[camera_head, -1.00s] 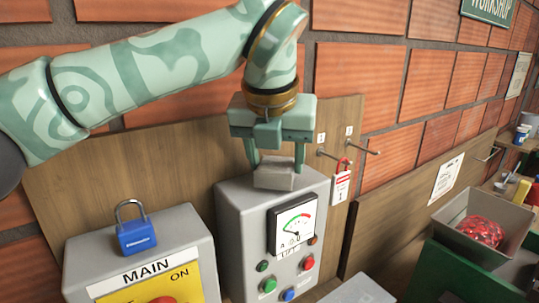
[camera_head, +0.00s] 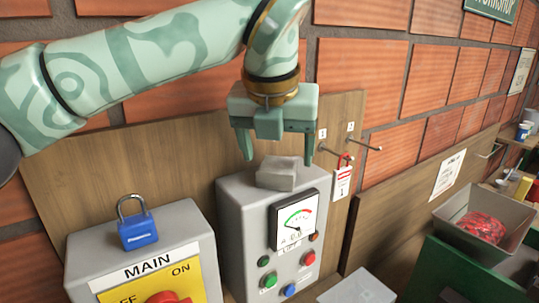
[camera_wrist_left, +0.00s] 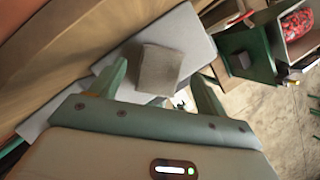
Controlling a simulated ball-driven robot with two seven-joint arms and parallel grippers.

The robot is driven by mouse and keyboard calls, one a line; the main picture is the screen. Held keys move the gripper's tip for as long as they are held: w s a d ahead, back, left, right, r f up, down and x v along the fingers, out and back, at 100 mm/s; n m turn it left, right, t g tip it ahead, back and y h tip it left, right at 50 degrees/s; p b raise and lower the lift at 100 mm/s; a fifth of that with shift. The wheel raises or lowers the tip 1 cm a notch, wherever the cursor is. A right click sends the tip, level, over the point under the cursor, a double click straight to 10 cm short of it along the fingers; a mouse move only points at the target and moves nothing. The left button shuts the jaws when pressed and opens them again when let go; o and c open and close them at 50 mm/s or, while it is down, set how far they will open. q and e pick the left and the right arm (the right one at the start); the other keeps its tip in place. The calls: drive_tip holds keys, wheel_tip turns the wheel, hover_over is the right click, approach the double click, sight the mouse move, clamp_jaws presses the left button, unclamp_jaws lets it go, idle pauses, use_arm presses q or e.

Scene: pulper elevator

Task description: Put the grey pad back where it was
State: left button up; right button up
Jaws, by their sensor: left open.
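In the left wrist view the open fingers (camera_wrist_left: 158,88) point toward the pad. My right gripper is not in view.
A MAIN box (camera_head: 180,245) with a blue padlock (camera_head: 137,232) on top stands to the left. Two pegs and a red-and-white tag (camera_head: 342,182) are on the wooden board to the right. A grey bin (camera_head: 455,212) holds a red thing further right.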

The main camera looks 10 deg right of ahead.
use_arm(q)
drive_tip(key=v, duration=1)
drive_tip(key=shift+s+r, duration=0.15)
drive_tip(key=shift+r, duration=0.15)
drive_tip(key=shift+f, duration=0.1)
